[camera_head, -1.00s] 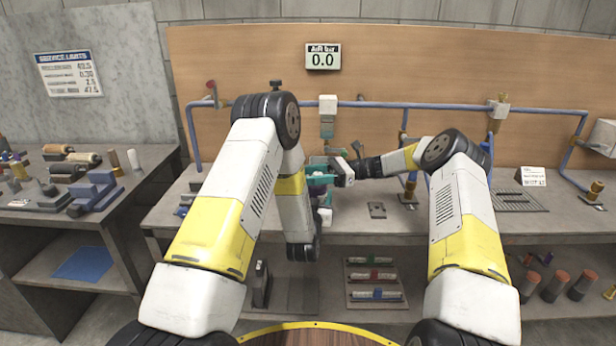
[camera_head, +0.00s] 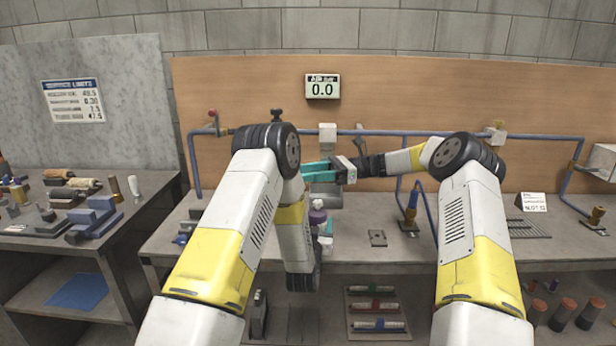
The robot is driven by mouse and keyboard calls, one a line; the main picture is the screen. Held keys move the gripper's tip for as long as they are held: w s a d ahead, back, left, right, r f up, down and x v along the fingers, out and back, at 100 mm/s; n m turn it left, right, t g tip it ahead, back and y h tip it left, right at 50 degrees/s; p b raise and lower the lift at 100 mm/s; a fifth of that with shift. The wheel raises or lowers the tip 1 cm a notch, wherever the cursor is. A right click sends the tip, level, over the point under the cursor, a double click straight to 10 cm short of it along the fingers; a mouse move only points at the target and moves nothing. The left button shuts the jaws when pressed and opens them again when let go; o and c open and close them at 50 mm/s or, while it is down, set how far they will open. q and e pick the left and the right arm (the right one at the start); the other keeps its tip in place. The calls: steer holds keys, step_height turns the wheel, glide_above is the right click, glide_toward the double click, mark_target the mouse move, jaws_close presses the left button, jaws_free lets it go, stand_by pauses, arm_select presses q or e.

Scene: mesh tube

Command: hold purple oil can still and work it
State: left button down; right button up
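The purple oil can (camera_head: 317,216) stands near the bench's front edge, just right of my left forearm. A white part shows at its top, and its lower part is partly hidden. My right gripper (camera_head: 317,171), with teal fingers, reaches in from the right and points left, above and apart from the can. The gap between its fingers is not clear. My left gripper (camera_head: 325,240) is mostly hidden by my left arm. Only small white and teal parts show low beside the can, and its grip on the can cannot be made out.
A small grey plate (camera_head: 377,238) and a brown-and-blue fitting (camera_head: 410,217) are on the bench to the right. A side bench (camera_head: 150,190) with tools stands left.

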arm_select(q)
steer(key=c, duration=0.5)
jaws_free()
